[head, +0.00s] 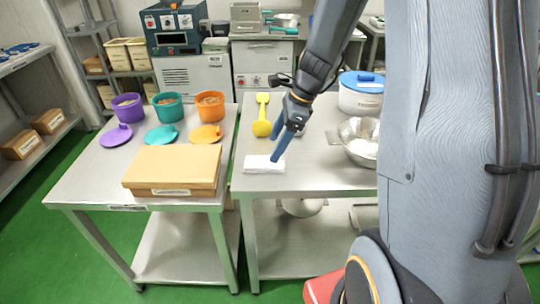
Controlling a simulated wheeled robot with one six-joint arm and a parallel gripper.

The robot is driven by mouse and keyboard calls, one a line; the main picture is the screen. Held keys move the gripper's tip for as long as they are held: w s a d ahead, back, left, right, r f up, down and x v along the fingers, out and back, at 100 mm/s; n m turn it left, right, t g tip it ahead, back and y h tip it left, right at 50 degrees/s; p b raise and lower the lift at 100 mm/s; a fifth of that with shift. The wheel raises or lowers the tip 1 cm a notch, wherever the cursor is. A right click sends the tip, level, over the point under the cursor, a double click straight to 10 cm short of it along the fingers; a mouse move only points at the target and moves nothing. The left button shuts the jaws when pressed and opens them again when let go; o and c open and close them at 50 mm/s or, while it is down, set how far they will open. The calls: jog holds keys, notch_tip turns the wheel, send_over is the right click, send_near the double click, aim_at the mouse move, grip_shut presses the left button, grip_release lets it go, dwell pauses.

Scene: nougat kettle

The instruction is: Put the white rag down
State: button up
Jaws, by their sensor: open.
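The white rag (262,164) lies folded flat on the right steel table (310,183), near its front left corner. My gripper (282,144) is above the rag's right side, with its blue fingers pointing down and left. The fingers are open. The lower fingertip overlaps the rag's right end in the picture, and I cannot tell whether it touches it. My arm comes in from the top and hides part of the table behind it.
A yellow scoop (262,118) lies behind the rag. A steel bowl (357,153) and a white pot with a blue lid (361,92) stand to the right. On the left table are a cardboard box (173,168) and several coloured tubs with lids. A narrow gap separates the tables.

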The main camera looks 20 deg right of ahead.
jog(key=w+v, duration=0.1)
jog(key=v, duration=0.4)
jog(key=s+a+f+n+h, duration=0.1)
jog(key=s+a+n+h, duration=0.1)
jog(key=s+n, duration=0.6)
jog(key=s+a+f+n+h, duration=0.2)
jog(key=s+n, duration=0.6)
jog(key=n, duration=0.5)
jog(key=shift+s+a+n+b, duration=0.2)
jog(key=shift+a+n+b, duration=0.1)
jog(key=shift+a, duration=0.3)
jog(key=shift+o, duration=0.5)
jog(key=shift+f, duration=0.1)
